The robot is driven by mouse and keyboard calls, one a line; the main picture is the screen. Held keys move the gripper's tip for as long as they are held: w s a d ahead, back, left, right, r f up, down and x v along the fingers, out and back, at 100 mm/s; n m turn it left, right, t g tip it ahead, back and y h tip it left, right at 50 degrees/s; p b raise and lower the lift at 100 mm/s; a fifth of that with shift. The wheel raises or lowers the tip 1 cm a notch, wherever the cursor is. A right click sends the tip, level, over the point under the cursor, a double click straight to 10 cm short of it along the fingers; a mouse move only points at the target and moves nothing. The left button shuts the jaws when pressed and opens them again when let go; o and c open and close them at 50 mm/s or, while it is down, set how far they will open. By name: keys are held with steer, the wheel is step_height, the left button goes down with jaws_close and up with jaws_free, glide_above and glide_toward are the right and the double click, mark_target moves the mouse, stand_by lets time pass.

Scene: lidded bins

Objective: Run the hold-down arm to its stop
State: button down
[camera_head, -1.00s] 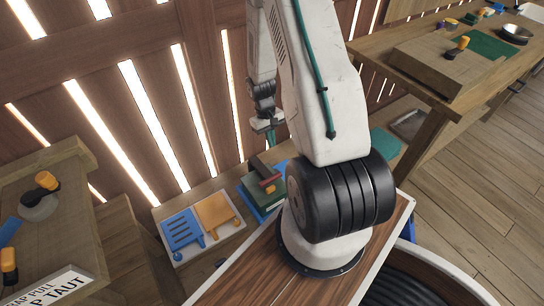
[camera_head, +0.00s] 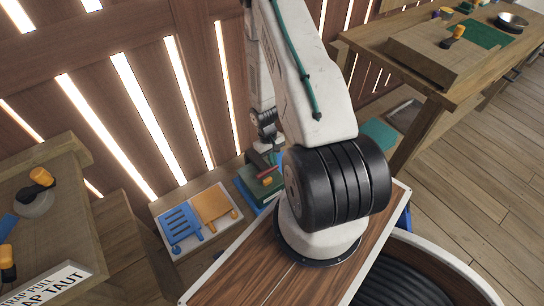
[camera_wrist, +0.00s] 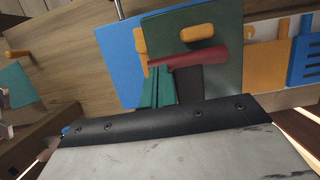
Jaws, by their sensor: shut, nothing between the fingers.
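A dark red bar (camera_wrist: 190,60), which looks like the hold-down arm, lies over a green board (camera_wrist: 228,75) in the wrist view. A dark piece (camera_wrist: 189,84) shows below the bar, and an orange knob (camera_wrist: 197,33) is on the board beyond it. In the head view the bar (camera_head: 268,172) is small and partly hidden near my gripper (camera_head: 272,157). My gripper's teal fingers (camera_wrist: 157,75) are shut and empty, with their tips at the bar's left end. I cannot tell whether they touch it.
A blue board (camera_wrist: 122,60) lies under the green one. A white tray (camera_head: 233,219) holding blue and orange pieces is beside them. The slatted wall (camera_head: 100,90) stands close behind. Benches flank the low shelf, with one (camera_head: 440,75) at the right.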

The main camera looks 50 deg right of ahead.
steer(key=shift+x, duration=0.8)
steer(key=shift+s, duration=0.1)
steer(key=shift+r, duration=0.1)
steer(key=v, duration=0.8)
